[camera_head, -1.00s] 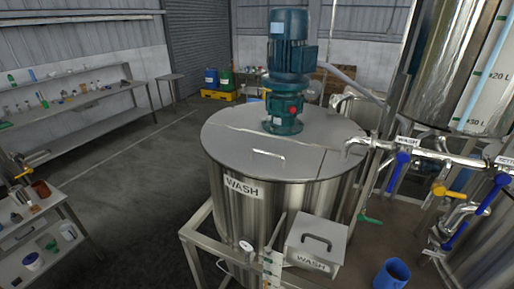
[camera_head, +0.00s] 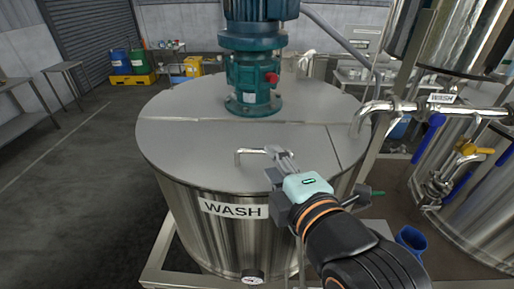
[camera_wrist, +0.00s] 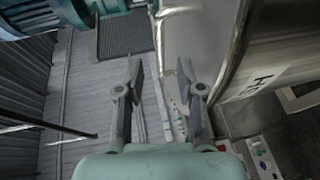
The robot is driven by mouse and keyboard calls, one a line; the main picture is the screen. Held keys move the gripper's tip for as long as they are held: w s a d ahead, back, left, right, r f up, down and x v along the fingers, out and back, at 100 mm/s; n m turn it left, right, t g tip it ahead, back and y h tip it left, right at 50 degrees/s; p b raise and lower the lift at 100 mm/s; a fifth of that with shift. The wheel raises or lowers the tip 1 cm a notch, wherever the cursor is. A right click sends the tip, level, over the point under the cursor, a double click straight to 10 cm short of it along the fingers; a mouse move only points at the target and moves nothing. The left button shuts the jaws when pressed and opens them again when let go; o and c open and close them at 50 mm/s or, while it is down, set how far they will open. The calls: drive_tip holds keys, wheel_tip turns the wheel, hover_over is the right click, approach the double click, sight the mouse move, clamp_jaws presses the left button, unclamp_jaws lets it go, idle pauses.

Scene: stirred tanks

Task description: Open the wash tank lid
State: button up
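The wash tank (camera_head: 190,220) is a steel cylinder with a WASH label (camera_head: 233,209) on its front. Its flat grey lid (camera_head: 195,155) lies closed on top. A thin metal handle (camera_head: 246,151) stands near the lid's front edge. My gripper (camera_head: 273,155) is at the handle's right end in the head view, low over the front rim. In the wrist view my gripper (camera_wrist: 160,75) has its two fingers apart, with the handle (camera_wrist: 159,40) showing ahead between the tips. Nothing is visibly held. Contact with the handle cannot be told.
A teal motor (camera_head: 252,60) stands on the lid behind the handle. A blue cup (camera_head: 411,241) stands low right. Floor at left is clear.

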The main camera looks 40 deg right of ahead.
sight(264, 153)
drive_tip(key=x, duration=0.5)
drive_tip(key=shift+w+d+f, duration=0.1)
drive_tip(key=shift+w+f, duration=0.05)
drive_tip(key=shift+w, duration=0.2)
clamp_jaws()
